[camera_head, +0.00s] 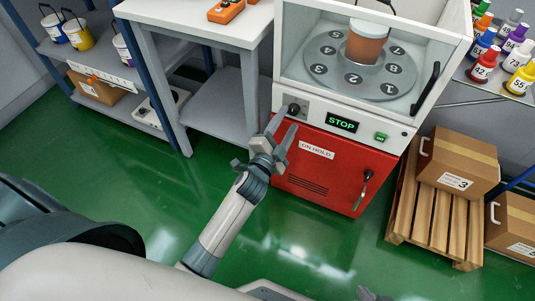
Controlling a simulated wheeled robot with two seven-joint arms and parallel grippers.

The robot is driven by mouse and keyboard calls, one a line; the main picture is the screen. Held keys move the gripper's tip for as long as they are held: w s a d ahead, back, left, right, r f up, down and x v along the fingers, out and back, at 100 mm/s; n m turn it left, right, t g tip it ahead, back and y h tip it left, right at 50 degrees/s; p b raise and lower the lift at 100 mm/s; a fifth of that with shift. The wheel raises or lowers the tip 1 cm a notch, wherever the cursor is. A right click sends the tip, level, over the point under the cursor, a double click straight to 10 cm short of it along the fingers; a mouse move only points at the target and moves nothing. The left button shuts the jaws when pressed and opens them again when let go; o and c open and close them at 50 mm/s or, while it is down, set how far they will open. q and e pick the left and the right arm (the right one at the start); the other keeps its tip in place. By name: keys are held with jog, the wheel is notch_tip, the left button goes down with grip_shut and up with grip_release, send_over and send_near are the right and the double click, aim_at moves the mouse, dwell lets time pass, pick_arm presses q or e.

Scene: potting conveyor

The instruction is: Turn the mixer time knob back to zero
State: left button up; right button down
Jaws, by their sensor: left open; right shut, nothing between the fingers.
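The mixer time knob (293,108) is a small dark knob on a grey plate, at the left of the mixer's white front panel. Its pointer setting is too small to read. The mixer's display (342,123) shows "STOP" in green. My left gripper (287,121) is open, its fingers pointing up toward the knob from just below; I cannot tell whether they touch it. My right gripper (374,294) shows only partly at the bottom edge, far below the mixer; it is shut and empty.
A green button (381,137) sits right of the display. Below is a red door (325,165) marked "ON HOLD", with a handle (365,188). A brown pot (366,42) stands inside the mixer. A pallet (425,215) with a box (458,161) stands right. Green floor is clear in front.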

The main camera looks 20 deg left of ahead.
pick_arm(q)
jog(key=s, duration=1.4)
jog(key=shift+a, duration=0.25)
pick_arm(e)
jog(key=shift+d, duration=0.15)
pick_arm(q)
jog(key=shift+s, duration=0.1)
pick_arm(e)
jog(key=shift+s, duration=0.1)
